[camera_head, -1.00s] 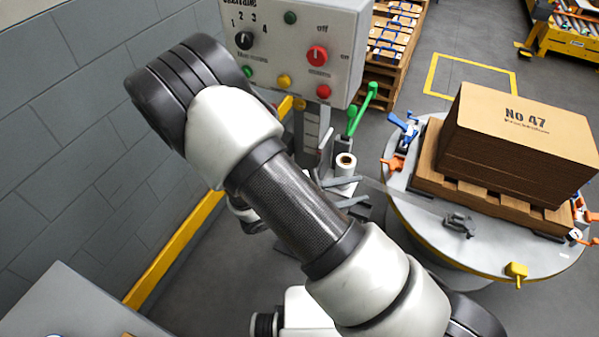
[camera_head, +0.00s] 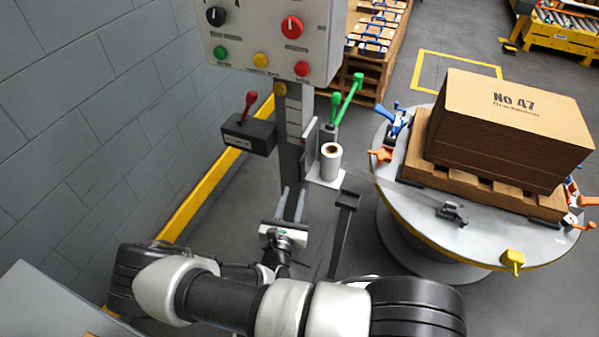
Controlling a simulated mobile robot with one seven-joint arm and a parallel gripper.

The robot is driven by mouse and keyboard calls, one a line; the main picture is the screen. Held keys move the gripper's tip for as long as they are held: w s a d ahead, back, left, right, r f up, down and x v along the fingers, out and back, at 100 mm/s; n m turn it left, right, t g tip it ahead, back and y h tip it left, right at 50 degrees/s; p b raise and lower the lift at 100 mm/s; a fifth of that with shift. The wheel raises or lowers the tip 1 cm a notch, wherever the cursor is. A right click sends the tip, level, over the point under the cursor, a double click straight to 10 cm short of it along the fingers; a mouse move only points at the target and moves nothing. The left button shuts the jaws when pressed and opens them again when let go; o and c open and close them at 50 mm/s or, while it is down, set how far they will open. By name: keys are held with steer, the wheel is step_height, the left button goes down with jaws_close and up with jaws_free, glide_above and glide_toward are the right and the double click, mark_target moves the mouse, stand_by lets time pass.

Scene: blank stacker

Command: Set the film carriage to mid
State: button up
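The film carriage (camera_head: 324,178) is a pale bracket on the right side of the grey mast (camera_head: 291,150). It bears a white film roll (camera_head: 330,162) standing upright. A green-handled lever (camera_head: 348,100) rises just behind the roll. A pale strip with marks too small to read runs down the mast. My gripper (camera_head: 292,203) is low in front of the mast, below and left of the carriage. Its two thin fingers point away from me and stand apart, with nothing seen between them. Whether they touch the mast I cannot tell.
A dark box with a red lever (camera_head: 249,108) sticks out left of the mast. A control panel (camera_head: 270,40) with knobs and buttons is above. A grey wall stands left.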

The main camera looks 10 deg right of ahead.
mark_target(300, 172)
steer(key=b+x, duration=0.2)
steer(key=x, duration=0.9)
steer(key=shift+r, duration=0.1)
jaws_close()
